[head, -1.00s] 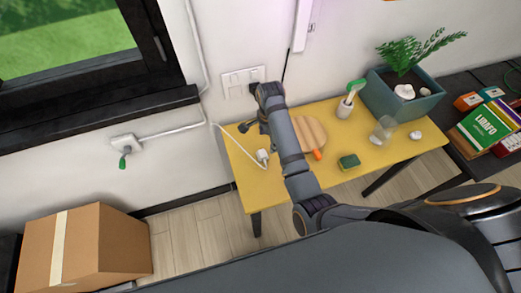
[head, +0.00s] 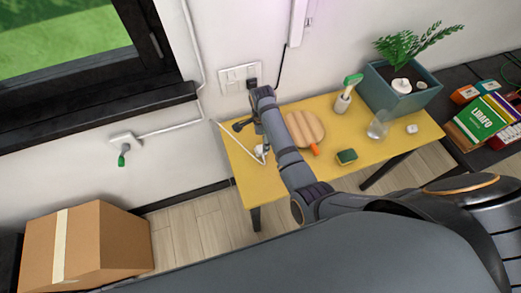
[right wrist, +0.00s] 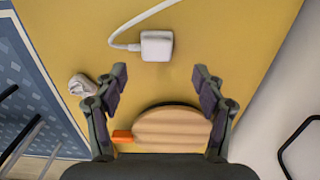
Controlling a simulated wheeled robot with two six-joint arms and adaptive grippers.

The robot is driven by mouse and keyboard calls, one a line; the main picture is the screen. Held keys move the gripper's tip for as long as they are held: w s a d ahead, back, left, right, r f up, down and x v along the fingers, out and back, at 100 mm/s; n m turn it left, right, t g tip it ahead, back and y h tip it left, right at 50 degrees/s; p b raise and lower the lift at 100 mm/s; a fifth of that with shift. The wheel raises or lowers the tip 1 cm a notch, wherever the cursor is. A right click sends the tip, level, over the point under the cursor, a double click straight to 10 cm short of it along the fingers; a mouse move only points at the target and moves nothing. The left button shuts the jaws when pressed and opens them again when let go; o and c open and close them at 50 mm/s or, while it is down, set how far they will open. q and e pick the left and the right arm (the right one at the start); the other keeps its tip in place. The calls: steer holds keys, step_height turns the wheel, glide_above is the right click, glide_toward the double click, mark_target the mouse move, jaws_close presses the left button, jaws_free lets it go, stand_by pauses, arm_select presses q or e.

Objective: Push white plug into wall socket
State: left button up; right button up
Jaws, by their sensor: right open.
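The white plug (head: 260,150) lies on the yellow table, partly hidden by my right arm in the head view. My left gripper is out of view.
A round wooden board (head: 305,129) with an orange end, a green sponge (head: 347,156), a clear glass (head: 378,126), a cup with a brush (head: 343,102) and a planter (head: 402,91) stand on the table. A cardboard box (head: 95,240) stands on the floor at left.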

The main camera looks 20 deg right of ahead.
mark_target(260, 150)
steer(key=shift+f, duration=0.1)
steer(key=f, duration=0.1)
steer(key=f+p, duration=0.1)
steer(key=f, duration=0.3)
steer(key=shift+s+d, duration=0.15)
steer(key=shift+s, duration=0.1)
steer(key=shift+c, duration=0.3)
steer(key=c, duration=1.1)
steer(key=shift+r+p, duration=0.1)
steer(key=shift+p, duration=0.2)
